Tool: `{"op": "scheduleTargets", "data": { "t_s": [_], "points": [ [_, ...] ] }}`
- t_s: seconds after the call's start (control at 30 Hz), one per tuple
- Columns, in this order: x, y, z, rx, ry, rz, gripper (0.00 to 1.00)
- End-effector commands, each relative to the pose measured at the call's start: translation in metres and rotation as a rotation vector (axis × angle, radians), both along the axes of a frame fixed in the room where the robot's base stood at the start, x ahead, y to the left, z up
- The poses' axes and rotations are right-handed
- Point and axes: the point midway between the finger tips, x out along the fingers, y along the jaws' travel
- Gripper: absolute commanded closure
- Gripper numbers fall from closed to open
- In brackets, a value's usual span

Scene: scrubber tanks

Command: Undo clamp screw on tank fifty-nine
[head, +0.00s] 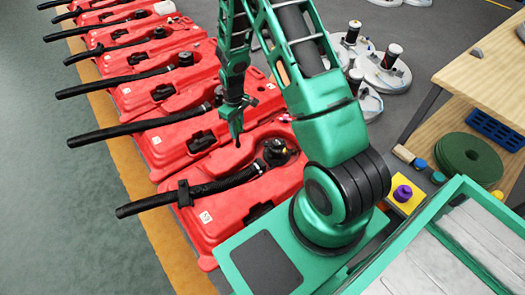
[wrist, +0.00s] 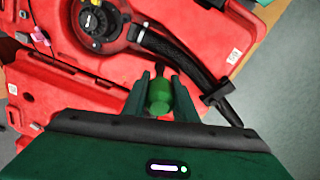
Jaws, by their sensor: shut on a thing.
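My gripper (head: 237,122) hangs over the red tanks, pointing down. In the wrist view my gripper (wrist: 159,82) is shut on a green-handled tool (wrist: 158,96), seemingly a screwdriver; its dark tip (head: 238,143) shows below the fingers. The nearest red tank (head: 232,215) lies below and beside it, with a black cap (head: 276,151) and a black hose (head: 225,183). A dark clamp-like band (head: 185,194) sits around the hose; it also shows in the wrist view (wrist: 217,95). The tool is apart from it. Tank numbers are too small to read, and no screw head is distinguishable.
Several more red tanks (head: 135,92) with hoses run in a row to the back left. A pink tag (wrist: 40,38) lies near the cap. A wooden bench (head: 480,65) with a green pad (head: 468,158) stands at right. The floor at left is clear.

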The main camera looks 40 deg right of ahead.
Motion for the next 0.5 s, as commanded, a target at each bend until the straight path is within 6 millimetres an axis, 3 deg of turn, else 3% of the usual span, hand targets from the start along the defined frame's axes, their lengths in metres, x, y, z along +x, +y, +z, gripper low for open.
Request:
{"op": "scheduleTargets", "data": {
  "t_s": [0.03,0.2,0.33,0.5],
  "points": [
    [-0.006,-0.013,-0.024,0.002,0.007,0.052,1.0],
    [-0.025,-0.047,-0.087,0.0,0.005,0.251,1.0],
    [-0.039,-0.066,-0.122,-0.004,0.001,0.37,1.0],
    [-0.051,-0.079,-0.146,-0.006,-0.002,0.459,1.0]
  ]
}}
